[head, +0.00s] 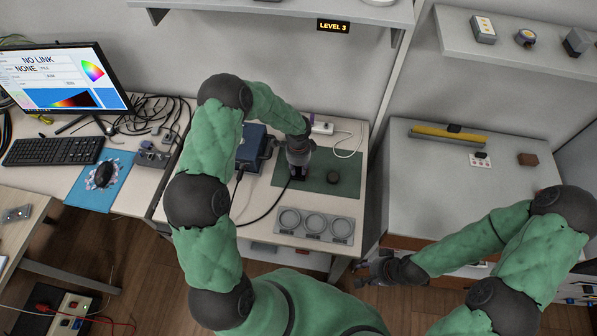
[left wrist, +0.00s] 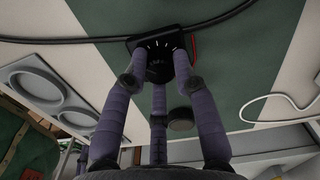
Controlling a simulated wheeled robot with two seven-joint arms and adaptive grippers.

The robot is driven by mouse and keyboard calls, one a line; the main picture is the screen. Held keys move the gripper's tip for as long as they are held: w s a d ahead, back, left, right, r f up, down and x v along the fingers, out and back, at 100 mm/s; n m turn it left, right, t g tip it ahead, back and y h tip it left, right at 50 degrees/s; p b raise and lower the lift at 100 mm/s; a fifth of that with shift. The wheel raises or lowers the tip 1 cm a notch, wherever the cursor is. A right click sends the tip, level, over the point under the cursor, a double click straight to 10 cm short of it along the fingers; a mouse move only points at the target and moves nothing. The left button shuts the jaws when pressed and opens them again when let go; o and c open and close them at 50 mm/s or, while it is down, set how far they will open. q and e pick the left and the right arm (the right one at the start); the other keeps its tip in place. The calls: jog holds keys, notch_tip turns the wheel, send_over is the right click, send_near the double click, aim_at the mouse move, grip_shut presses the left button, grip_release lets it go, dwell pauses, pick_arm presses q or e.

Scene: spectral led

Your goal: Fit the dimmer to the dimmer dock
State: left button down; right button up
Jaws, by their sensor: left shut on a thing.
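My left gripper (head: 298,170) points down over the dark green mat on the middle bench. In the left wrist view its fingers close on a dark piece, which I take for the dimmer (left wrist: 158,68). Just beyond the fingertips is a black squarish part with white tick marks (left wrist: 160,42) and a red edge at its right. I cannot tell whether this is the dimmer dock or part of the held piece, nor whether the two are seated. My right gripper (head: 374,270) hangs in front of the right-hand bench, empty, its fingers looking spread.
A dark round puck (head: 333,177) lies on the mat (head: 350,188), right of my left gripper. A grey tray with three round sockets (head: 315,225) sits at the bench front. A blue box (head: 252,146) and black cable are at left.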

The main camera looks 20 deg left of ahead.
pick_arm(q)
jog(key=shift+r, duration=0.5)
notch_tip(320, 180, up, 2)
jog(key=shift+w+r+p, duration=0.1)
jog(key=shift+p, duration=0.25)
jog(key=s+d+r+p, duration=0.2)
jog(key=s+d+r, duration=0.1)
jog(key=s+r, duration=0.7)
jog(key=s, duration=0.4)
jog(key=shift+a+f, duration=0.1)
jog(key=s+a+f+p, duration=0.1)
jog(key=s+a+p, duration=0.3)
jog(key=a, duration=0.9)
jog(key=s+a+f+p, duration=0.2)
jog(key=s+a+p, duration=0.2)
jog(key=a, duration=0.9)
jog(key=s+a+f+p, duration=0.2)
jog(key=s+a+p, duration=0.3)
jog(key=a, duration=0.8)
jog(key=p, duration=0.3)
jog(key=shift+a+f, duration=0.15)
